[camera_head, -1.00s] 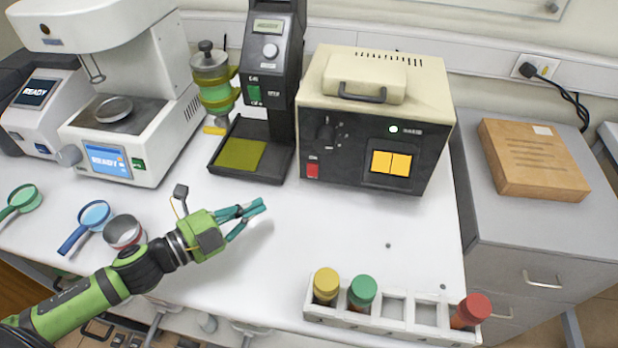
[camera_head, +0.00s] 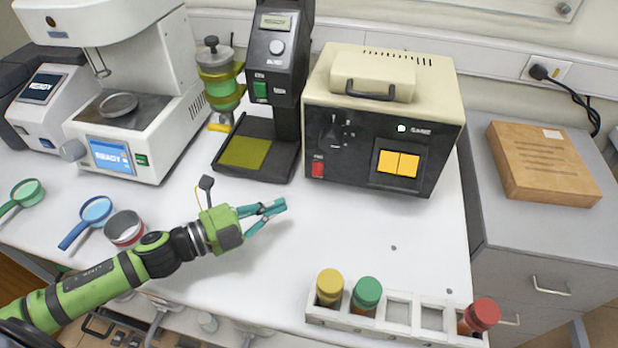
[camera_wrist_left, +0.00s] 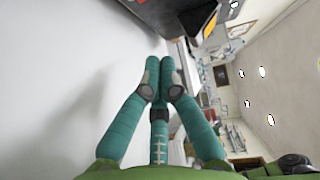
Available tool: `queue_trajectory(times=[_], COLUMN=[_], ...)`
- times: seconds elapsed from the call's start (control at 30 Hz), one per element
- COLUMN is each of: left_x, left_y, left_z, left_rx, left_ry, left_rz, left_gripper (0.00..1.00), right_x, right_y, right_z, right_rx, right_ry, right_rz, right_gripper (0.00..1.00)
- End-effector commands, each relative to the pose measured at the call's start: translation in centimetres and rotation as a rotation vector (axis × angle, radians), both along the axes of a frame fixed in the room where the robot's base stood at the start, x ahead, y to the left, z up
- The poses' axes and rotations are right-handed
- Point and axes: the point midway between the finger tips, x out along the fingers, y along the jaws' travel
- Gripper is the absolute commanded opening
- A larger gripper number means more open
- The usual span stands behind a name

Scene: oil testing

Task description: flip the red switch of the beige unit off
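The beige unit (camera_head: 436,82) stands at the back of the white table, with a dark front panel. Its red switch (camera_head: 318,168) is at the lower left of that panel. A white lamp on the panel is lit, and two yellow squares glow in a window. My left gripper (camera_head: 279,207) is over the table, in front and to the left of the switch, clear of the unit. In the left wrist view its teal fingertips (camera_wrist_left: 161,70) are together with nothing seen between them. The switch cannot be made out there. My right gripper is not in view.
A dark instrument (camera_head: 285,90) with a green switch stands left of the unit. A white rack (camera_head: 398,311) with capped tubes is at the front right. Magnifiers and a small round tin (camera_head: 124,228) lie at the left. The table before the unit is clear.

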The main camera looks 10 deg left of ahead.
Motion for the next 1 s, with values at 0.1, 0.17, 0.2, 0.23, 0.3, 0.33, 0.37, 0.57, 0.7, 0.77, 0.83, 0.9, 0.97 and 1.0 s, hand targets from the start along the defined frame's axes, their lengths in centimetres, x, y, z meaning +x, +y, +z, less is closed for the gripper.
queue_trajectory(times=[0.1, 0.17, 0.2, 0.23, 0.3, 0.33, 0.37, 0.57, 0.7, 0.77, 0.83, 0.9, 0.97, 1.0], left_x=[1.3, 1.9, 2.3, 2.7, 3.5, 3.9, 4.3, 7.0, 8.2, 8.6, 8.8, 8.9, 8.9, 8.9], left_y=[-1.1, -1.8, -2.2, -2.5, -3.4, -3.7, -4.1, -5.0, -5.0, -4.9, -4.9, -4.9, -5.0, -4.9], left_z=[0.2, 0.2, 0.2, 0.2, 0.1, 0.0, 0.0, -0.6, -0.9, -1.0, -1.1, -1.1, -1.1, -1.1], left_rx=[-0.001, -0.001, -0.003, -0.003, -0.001, -0.001, -0.003, 0.001, 0.0, 0.0, 0.0, 0.0, 0.0, 0.0], left_ry=[-0.003, -0.003, -0.002, -0.002, -0.003, -0.001, -0.002, -0.001, 0.001, 0.001, 0.001, 0.001, 0.001, 0.001], left_rz=[0.002, 0.001, 0.002, 0.002, 0.001, 0.002, 0.002, 0.003, 0.002, 0.002, 0.002, 0.001, 0.001, 0.0], left_gripper=[0.0, 0.0, 0.0, 0.0, 0.0, 0.0, 0.0, 0.0, 0.0, 0.0, 0.0, 0.0, 0.0, 0.0], right_x=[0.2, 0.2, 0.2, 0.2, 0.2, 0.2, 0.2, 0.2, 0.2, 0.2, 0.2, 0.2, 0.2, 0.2], right_y=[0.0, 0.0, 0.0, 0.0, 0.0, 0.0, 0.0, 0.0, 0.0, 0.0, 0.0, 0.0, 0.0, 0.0], right_z=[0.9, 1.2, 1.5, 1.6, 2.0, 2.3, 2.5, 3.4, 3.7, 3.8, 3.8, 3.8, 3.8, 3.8], right_rx=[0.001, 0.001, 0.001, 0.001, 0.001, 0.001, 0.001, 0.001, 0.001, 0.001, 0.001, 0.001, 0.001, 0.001], right_ry=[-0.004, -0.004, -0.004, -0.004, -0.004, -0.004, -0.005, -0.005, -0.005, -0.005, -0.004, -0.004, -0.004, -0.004], right_rz=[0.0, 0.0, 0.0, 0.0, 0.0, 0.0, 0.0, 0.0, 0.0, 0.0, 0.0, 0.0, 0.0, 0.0], right_gripper=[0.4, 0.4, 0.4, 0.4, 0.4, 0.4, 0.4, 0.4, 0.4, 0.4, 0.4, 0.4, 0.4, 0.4])
